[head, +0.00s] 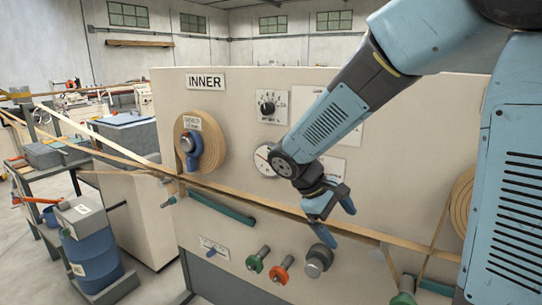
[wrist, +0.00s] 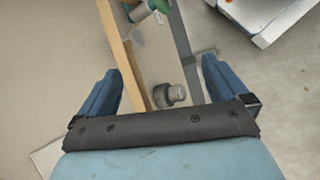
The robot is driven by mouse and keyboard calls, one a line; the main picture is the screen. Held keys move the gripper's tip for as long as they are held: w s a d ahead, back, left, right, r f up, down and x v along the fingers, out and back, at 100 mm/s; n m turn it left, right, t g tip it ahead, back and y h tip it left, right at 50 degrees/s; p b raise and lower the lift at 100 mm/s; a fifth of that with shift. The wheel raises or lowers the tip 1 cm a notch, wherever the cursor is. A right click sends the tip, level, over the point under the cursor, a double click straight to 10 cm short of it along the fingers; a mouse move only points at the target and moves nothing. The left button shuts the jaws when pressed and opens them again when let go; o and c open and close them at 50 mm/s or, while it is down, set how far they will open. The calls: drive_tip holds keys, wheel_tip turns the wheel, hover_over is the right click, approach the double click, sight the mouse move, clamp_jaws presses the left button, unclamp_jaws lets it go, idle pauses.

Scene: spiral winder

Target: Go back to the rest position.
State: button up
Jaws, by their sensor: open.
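My gripper (head: 330,208) hangs in front of the pale winder panel (head: 240,95), just before the tan strip (head: 262,201) that crosses it. Its two blue fingers point down, stand apart and hold nothing. In the wrist view my gripper (wrist: 162,88) is open, with the tan strip (wrist: 122,50) and a grey knob (wrist: 168,95) showing between the fingers. I cannot tell whether a finger touches the strip.
The panel carries an "INNER" reel (head: 184,140) with a blue knob, a dial (head: 268,103) and a round gauge (head: 264,160). A blue drum (head: 92,255) stands at left.

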drive_tip(key=s+d+r+m+t+y, duration=0.2)
drive_tip(key=s+d+r+m+y, duration=0.1)
drive_tip(key=s+r, duration=0.3)
drive_tip(key=s+d+r+m+t+y, duration=0.3)
drive_tip(key=s+d+r+m, duration=0.1)
drive_tip(key=s+r+m, duration=0.1)
drive_tip(key=shift+s+d+r+m+t+y, duration=0.3)
drive_tip(key=shift+s+r+m+y, duration=0.15)
drive_tip(key=shift+s, duration=0.65)
drive_tip(key=shift+c, duration=0.5)
idle(1.4)
